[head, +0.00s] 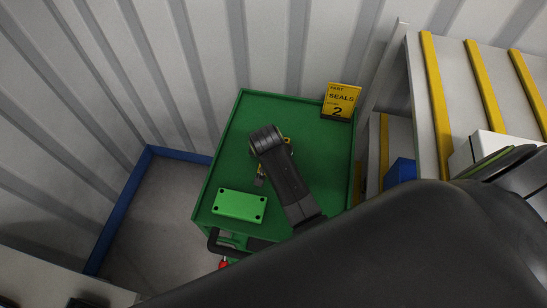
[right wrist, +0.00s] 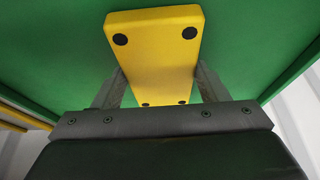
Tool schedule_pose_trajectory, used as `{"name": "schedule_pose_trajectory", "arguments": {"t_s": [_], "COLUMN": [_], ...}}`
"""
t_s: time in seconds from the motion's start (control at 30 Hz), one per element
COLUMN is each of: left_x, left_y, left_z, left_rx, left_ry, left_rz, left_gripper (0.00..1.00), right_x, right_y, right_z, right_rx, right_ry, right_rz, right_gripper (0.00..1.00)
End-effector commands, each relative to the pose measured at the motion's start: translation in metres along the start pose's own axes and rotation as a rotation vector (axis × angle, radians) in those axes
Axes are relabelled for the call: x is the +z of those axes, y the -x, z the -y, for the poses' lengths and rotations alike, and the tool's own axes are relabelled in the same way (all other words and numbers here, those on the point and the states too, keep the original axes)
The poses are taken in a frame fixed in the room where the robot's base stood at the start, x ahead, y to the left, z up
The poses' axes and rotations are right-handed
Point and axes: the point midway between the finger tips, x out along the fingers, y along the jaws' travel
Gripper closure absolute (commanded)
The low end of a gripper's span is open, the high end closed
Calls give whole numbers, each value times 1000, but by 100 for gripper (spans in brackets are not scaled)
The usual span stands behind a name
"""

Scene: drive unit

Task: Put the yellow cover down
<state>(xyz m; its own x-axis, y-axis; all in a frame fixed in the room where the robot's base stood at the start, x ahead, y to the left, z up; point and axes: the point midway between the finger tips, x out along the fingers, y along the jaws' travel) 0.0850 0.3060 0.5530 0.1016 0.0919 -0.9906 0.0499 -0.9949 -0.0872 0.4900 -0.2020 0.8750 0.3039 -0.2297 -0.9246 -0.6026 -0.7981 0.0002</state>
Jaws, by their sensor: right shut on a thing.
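The yellow cover (right wrist: 157,45) is a flat plate with dark round holes near its corners. In the right wrist view it lies between the fingers of my right gripper (right wrist: 158,88), which is shut on it. In the head view my right wrist hides most of the cover, and only small yellow bits (head: 288,140) show beside it. The cover is over the green top of a cart (head: 230,150); I cannot tell whether it touches that surface. My left gripper is not in view.
A green cover (head: 239,205) with dark holes lies on the cart's near left part. A yellow "SEALS 2" sign (head: 340,101) stands at the far right corner. A grey rack with yellow strips (head: 436,90) is to the right. The cart's far left top is clear.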

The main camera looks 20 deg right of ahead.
Motion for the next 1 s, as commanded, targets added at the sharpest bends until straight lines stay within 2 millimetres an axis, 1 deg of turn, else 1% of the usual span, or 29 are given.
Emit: {"name": "schedule_pose_trajectory", "arguments": {"t_s": [0.17, 0.27, 0.3, 0.47, 0.83, 1.0], "left_x": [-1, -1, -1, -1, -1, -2], "left_y": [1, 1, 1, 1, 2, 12], "left_z": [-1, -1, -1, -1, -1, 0], "left_rx": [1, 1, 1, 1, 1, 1], "left_ry": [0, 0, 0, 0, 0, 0], "left_rz": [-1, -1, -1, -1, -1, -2], "left_gripper": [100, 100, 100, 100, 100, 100], "right_x": [-1, 0, 1, 1, -1, -5], "right_y": [2, 0, -2, -1, 2, 10], "right_z": [0, 0, 0, 0, 0, 0], "right_rx": [-1, 0, 1, 0, -1, -1], "right_ry": [0, 0, 1, 0, 0, 2], "right_rz": [-1, 0, 1, 1, -1, 0], "right_gripper": [65, 65, 32, 11, 11, 11]}}
